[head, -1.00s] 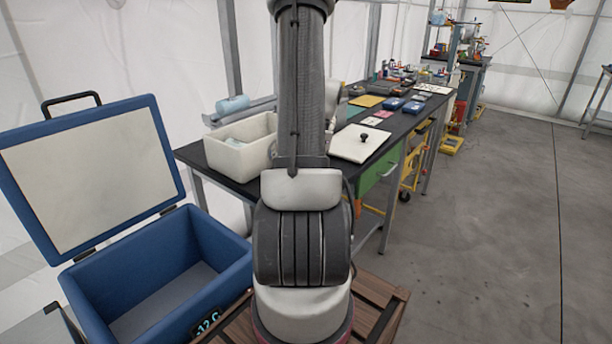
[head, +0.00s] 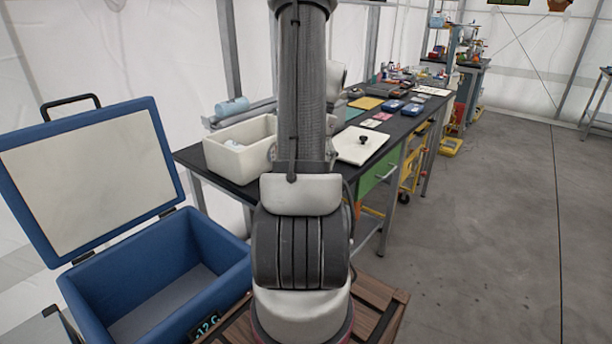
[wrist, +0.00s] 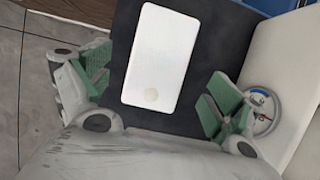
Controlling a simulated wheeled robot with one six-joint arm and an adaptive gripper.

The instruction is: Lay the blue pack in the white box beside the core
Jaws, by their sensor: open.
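The white box (head: 212,162) stands open on the near left end of the dark bench. A pale object (head: 238,144) shows inside it; I cannot tell if it is the core. In the wrist view, a pale, near-white flat slab (wrist: 163,55) with a round spot lies on a dark surface. No plainly blue pack shows there; I cannot tell if the slab is the pack. My gripper (wrist: 158,72) is open, its green-padded fingers on either side of the slab, with gaps showing. In the head view my arm hides the gripper.
A blue cooler (head: 222,262) stands open at the left, lid up. A white lid (head: 352,150) with a black knob lies right of my arm. A round gauge (wrist: 262,110) is by a white surface at the right. Floor (head: 490,220) at right is clear.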

